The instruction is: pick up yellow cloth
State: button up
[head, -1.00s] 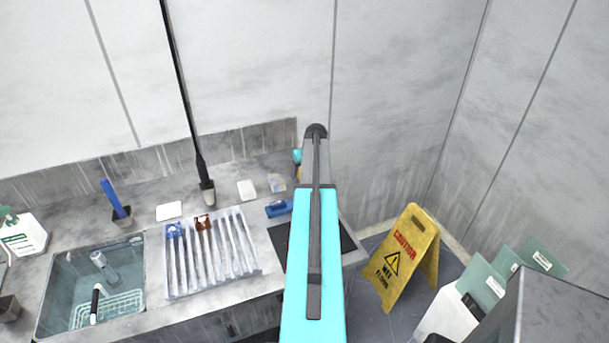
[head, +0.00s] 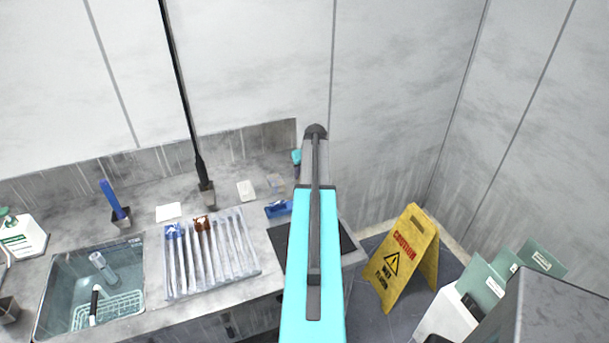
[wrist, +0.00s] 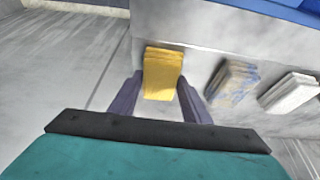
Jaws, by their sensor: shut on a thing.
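The yellow cloth (wrist: 162,76), a folded, layered block, is in the middle of the wrist view. The two dark fingers of my gripper (wrist: 160,88) are on either side of it and are shut on it. The wrist view does not clearly show whether the cloth touches the surface below.
A blue-stained cloth (wrist: 233,80) and a white cloth (wrist: 290,92) lie to the right of the yellow one. A wall stands behind the counter.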

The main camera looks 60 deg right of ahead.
jog(key=shift+r, duration=0.2)
notch_tip(320, 180, up, 10)
jog(key=b, duration=0.3)
jog(key=shift+f+b, duration=0.15)
jog(key=shift+b, duration=0.25)
dwell(0.4)
